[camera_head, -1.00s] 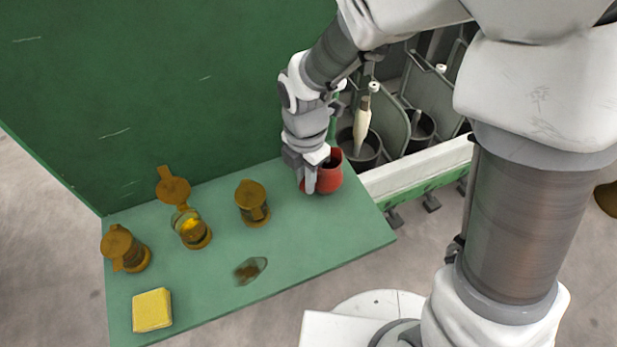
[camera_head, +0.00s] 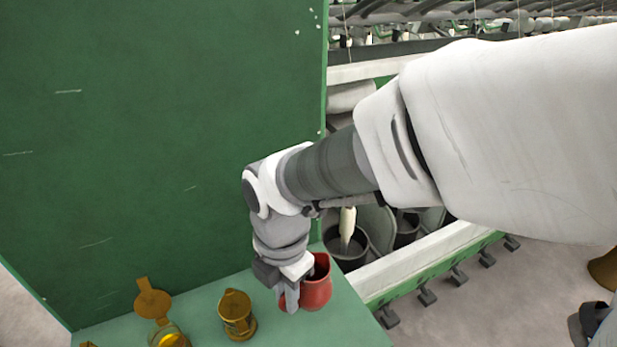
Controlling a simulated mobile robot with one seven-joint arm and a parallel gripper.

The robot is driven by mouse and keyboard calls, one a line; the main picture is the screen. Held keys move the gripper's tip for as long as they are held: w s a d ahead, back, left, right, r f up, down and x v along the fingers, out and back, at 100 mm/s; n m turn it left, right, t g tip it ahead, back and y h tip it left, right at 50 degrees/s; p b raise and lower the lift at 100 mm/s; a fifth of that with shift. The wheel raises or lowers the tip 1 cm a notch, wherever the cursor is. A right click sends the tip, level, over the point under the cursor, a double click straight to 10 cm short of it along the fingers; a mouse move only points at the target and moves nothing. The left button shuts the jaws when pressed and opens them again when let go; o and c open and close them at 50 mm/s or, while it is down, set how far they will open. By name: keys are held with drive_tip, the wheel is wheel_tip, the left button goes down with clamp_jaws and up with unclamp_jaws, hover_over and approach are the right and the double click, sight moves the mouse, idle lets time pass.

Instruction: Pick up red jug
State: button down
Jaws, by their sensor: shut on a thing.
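The red jug (camera_head: 319,285) is at the right end of the green shelf (camera_head: 350,325), upright, with a dark open mouth at the top. My gripper (camera_head: 290,300) is at the jug's left side, pointing down, with its fingers shut on the jug. The fingers hide the jug's left part. I cannot tell whether the jug's base touches the shelf.
Brass lidded pots, one (camera_head: 237,315) nearest the jug and another (camera_head: 168,336) with its lid (camera_head: 152,303) raised, stand to the left. A green wall (camera_head: 150,150) rises behind. Dark cans (camera_head: 347,247) and a white rail (camera_head: 440,247) lie to the right.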

drive_tip(key=s+r, duration=0.3)
drive_tip(key=s, duration=0.2)
idle(0.4)
drive_tip(key=shift+s+r, duration=0.1)
drive_tip(key=shift+s, duration=0.05)
idle(0.4)
